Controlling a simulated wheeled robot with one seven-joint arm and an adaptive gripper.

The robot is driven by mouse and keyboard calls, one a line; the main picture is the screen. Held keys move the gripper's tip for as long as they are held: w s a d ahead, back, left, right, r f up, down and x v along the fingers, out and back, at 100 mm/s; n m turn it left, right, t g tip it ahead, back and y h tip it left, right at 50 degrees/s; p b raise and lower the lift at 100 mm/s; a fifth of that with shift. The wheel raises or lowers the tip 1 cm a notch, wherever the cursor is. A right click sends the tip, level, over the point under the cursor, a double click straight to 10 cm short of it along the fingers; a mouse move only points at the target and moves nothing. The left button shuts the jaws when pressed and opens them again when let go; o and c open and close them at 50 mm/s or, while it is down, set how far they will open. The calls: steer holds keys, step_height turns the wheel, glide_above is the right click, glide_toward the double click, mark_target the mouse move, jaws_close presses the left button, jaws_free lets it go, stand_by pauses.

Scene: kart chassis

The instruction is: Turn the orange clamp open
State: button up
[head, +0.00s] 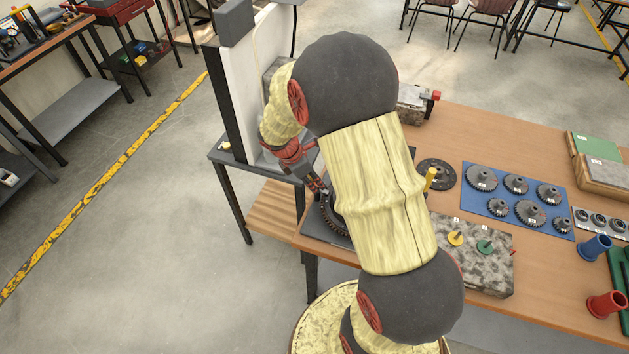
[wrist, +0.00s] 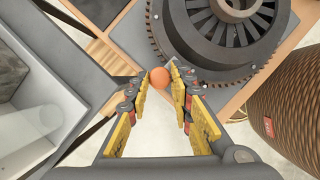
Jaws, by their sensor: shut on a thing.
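The orange clamp shows in the wrist view as a round orange knob (wrist: 160,76) between my fingertips. It is beside the toothed rim of a large dark gear (wrist: 190,45) on a grey plate (wrist: 130,38). My gripper (wrist: 160,80) has its two yellow-padded fingers closed on the knob from both sides. The rest of the clamp is hidden. In the head view my gripper (head: 322,190) is at the left end of the wooden table, by the gear (head: 330,215). My arm covers much of that gear, and I cannot make out the clamp there.
The wooden table (head: 480,140) holds a blue board (head: 478,205) of gears, a stone-patterned block (head: 490,278) with yellow and green knobs, and blue (head: 593,248) and red (head: 606,304) flanged parts. A grey stand (head: 228,157) with a tall column is close on the left.

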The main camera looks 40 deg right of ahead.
jaws_close()
steer(key=m+p, duration=0.1)
steer(key=m+g+p, duration=0.1)
steer(key=m+p, duration=0.1)
steer(key=shift+w+d+r+m+y, duration=0.1)
steer(key=shift+w+r+m+y, duration=0.05)
steer(key=shift+m+y, duration=0.15)
steer(key=m+g+p, duration=0.1)
steer(key=m, duration=0.1)
steer(key=m+y+p, duration=0.1)
steer(key=m+p, duration=0.1)
steer(key=m, duration=0.1)
steer(key=shift+w+d+g+y, duration=0.15)
steer(key=shift+g+y, duration=0.15)
steer(key=shift+g, duration=0.1)
steer(key=m+y+p, duration=0.1)
steer(key=m+p, duration=0.1)
steer(key=m, duration=0.2)
steer(key=shift+d, duration=0.15)
steer(key=shift+d+m+y+p, duration=0.15)
steer(key=shift+m+y+p, duration=0.75)
steer(key=shift+m, duration=1.6)
steer(key=shift+y, duration=0.3)
steer(key=o, duration=1)
jaws_free()
